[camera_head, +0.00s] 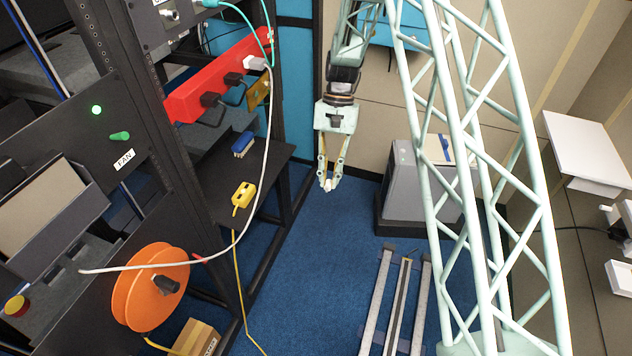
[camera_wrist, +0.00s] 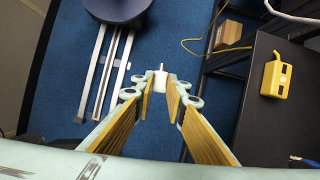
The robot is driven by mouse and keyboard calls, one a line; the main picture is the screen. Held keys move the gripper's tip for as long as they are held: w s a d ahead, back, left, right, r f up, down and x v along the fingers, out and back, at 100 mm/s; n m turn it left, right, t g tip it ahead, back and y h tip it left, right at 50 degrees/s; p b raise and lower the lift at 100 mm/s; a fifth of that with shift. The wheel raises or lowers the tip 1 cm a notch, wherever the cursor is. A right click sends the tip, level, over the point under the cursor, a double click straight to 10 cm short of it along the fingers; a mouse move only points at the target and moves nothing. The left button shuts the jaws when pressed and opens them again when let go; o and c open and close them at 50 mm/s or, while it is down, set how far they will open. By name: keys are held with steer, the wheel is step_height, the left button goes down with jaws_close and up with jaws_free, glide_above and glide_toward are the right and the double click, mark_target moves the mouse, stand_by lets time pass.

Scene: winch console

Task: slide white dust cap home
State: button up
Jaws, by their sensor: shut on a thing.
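My gripper (camera_head: 330,178) hangs in open space over the blue floor, right of the black rack, with its fingers pointing down. It is shut on a small white dust cap (camera_head: 329,186). In the wrist view the white cap (camera_wrist: 160,81) sits between the fingertips, with a short pale stub at its far end. Its lower part is partly hidden by the finger pads. The cap touches nothing else that I can see. No fitting for the cap can be clearly made out in either view.
The black rack carries a red power strip (camera_head: 215,82), a green-lit panel (camera_head: 120,137) and an orange reel (camera_head: 150,287). A shelf (camera_head: 262,162) holds a yellow box (camera_head: 243,194) and a blue brush (camera_head: 243,144). A grey cabinet (camera_head: 405,190) and floor rails (camera_head: 378,300) stand right.

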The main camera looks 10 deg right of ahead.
mark_target(327, 180)
steer(key=shift+m, duration=0.5)
steer(key=r+p, duration=0.1)
steer(key=r, duration=0.1)
steer(key=r+p, duration=0.1)
steer(key=r, duration=0.2)
steer(key=r+p, duration=0.1)
steer(key=r, duration=0.2)
steer(key=shift+w+a, duration=0.2)
steer(key=shift+a, duration=0.1)
steer(key=s+a+r+m+t+p, duration=0.1)
steer(key=a+r+m+p, duration=0.4)
steer(key=r, duration=0.9)
steer(key=s+a+r+m+t+y+p, duration=0.1)
steer(key=a+r+m+p, duration=0.5)
steer(key=r, duration=0.9)
steer(key=s+a+r+m+t+y+p, duration=0.1)
steer(key=s+a+r+m+t+p, duration=0.1)
steer(key=a+r+m+t+p, duration=0.2)
steer(key=shift+s+a+r+m+p, duration=0.15)
steer(key=shift+a+r+m+p, duration=1)
steer(key=shift+a+r, duration=3.4)
steer(key=shift+d+r+m+b, duration=0.3)
steer(key=shift+d+r+m, duration=0.15)
steer(key=shift+d+r, duration=0.65)
